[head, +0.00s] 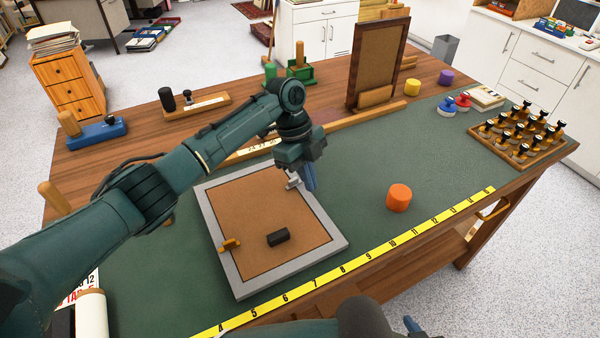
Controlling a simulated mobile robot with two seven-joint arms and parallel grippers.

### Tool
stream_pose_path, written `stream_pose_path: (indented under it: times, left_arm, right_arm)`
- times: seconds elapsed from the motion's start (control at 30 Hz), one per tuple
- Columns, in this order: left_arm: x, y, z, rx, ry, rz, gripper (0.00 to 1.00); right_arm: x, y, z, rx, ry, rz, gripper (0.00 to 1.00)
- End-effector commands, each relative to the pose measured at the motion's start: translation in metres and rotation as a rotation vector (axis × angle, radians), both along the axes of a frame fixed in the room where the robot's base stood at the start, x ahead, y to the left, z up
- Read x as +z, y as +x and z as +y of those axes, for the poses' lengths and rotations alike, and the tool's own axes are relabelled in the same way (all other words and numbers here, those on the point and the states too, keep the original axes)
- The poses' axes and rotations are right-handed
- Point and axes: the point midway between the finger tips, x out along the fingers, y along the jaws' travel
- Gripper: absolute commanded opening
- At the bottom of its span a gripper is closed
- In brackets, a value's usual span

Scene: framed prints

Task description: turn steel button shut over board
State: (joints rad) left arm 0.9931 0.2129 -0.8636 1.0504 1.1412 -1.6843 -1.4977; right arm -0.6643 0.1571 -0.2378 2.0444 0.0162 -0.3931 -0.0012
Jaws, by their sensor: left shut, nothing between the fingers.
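A grey picture frame (340,244) lies flat on the green mat, with a brown board (262,208) inside it. A steel button (292,180) is at the frame's far right side, partly hidden by my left gripper (309,186). My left gripper is shut and empty, pointing down right beside the button. Whether it touches the button, and how far the button reaches over the board, I cannot tell. A brass-coloured button (230,244) sits at the frame's left side, reaching onto the board. Of my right gripper (411,324), only a blue tip shows at the bottom edge.
A black block (278,238) lies on the board. An orange cylinder (399,197) stands on the mat to the right. A yellow ruler strip (375,256) runs along the near edge. An upright brown frame (379,60) stands behind. A rack of small tools (520,140) is at far right.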

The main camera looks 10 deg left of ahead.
Motion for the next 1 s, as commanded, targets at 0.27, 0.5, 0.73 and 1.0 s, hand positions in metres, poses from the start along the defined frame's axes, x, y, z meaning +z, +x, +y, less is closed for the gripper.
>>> stream_pose_path:
  times: [0.27, 0.5, 0.73, 1.0]
  left_arm:
    - [0.054, 0.014, 0.016, 0.002, -0.001, -0.005, 0.00]
    - [0.074, 0.018, 0.021, 0.001, 0.000, -0.001, 0.00]
    - [0.075, 0.018, 0.022, 0.000, 0.000, -0.001, 0.00]
    - [0.075, 0.018, 0.021, 0.000, 0.000, -0.001, 0.00]
  right_arm:
    - [-0.012, 0.000, 0.000, 0.002, -0.002, -0.002, 0.36]
    - [-0.004, 0.004, 0.002, 0.008, 0.004, -0.023, 0.36]
    - [-0.003, 0.003, 0.003, 0.010, 0.004, -0.023, 0.36]
    - [-0.005, 0.002, 0.003, 0.011, 0.004, -0.018, 0.36]
